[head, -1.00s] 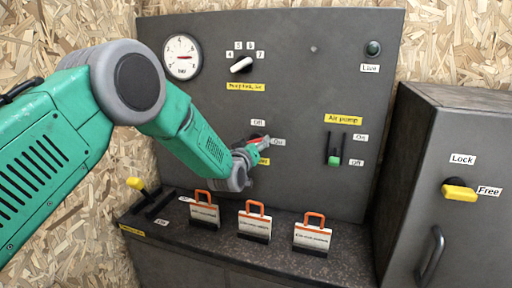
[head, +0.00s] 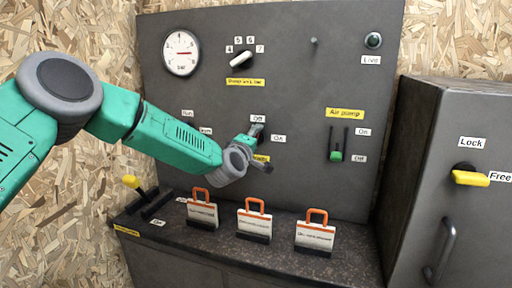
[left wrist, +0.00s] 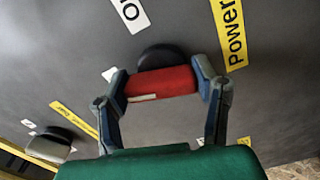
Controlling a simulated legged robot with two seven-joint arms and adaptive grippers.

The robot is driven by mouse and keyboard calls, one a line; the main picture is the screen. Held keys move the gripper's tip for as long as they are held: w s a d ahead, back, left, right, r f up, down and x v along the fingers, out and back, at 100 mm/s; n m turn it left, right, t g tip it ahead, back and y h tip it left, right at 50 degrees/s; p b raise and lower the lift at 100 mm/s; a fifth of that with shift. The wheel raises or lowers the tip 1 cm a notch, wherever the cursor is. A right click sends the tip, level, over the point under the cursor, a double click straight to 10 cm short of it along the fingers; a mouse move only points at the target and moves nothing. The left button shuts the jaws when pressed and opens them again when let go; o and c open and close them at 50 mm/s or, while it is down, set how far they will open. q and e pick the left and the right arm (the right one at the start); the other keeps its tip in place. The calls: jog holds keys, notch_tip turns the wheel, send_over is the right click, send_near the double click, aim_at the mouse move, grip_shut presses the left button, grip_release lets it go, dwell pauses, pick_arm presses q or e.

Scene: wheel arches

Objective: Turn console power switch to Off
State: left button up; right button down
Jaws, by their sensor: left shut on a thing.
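The power switch sits low on the middle of the grey console (head: 290,85). Its red handle (left wrist: 162,82) and dark round base (left wrist: 162,55) show in the left wrist view. My left gripper (head: 256,134) is shut on the red handle, one finger on each side. In the head view the gripper mostly hides the handle. The gripper's tip is just below the Off label (head: 258,118), with the On label (head: 279,139) to its right. The yellow Power label (left wrist: 230,30) is beside the switch. My right gripper is not in view.
An air pump lever (head: 336,156) is to the right, and a dial switch (head: 242,60) is above. Several orange-handled tags (head: 255,220) stand on the ledge below. A yellow-tipped lever (head: 133,183) is at lower left. A cabinet with a yellow handle (head: 470,178) is at right.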

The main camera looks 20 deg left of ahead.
pick_arm(q)
jog(key=shift+a+f+n+b, duration=0.1)
jog(key=shift+f+n+b, duration=0.05)
jog(key=shift+n+b, duration=0.45)
jog(key=shift+f+n+b, duration=0.15)
jog(key=shift+n+b, duration=0.2)
jog(key=shift+n, duration=0.45)
jog(key=o, duration=1.2)
jog(key=shift+s+a+r, duration=0.1)
jog(key=shift+s, duration=0.15)
jog(key=s, duration=1.1)
jog(key=shift+s+a, duration=0.25)
jog(key=shift+s, duration=0.05)
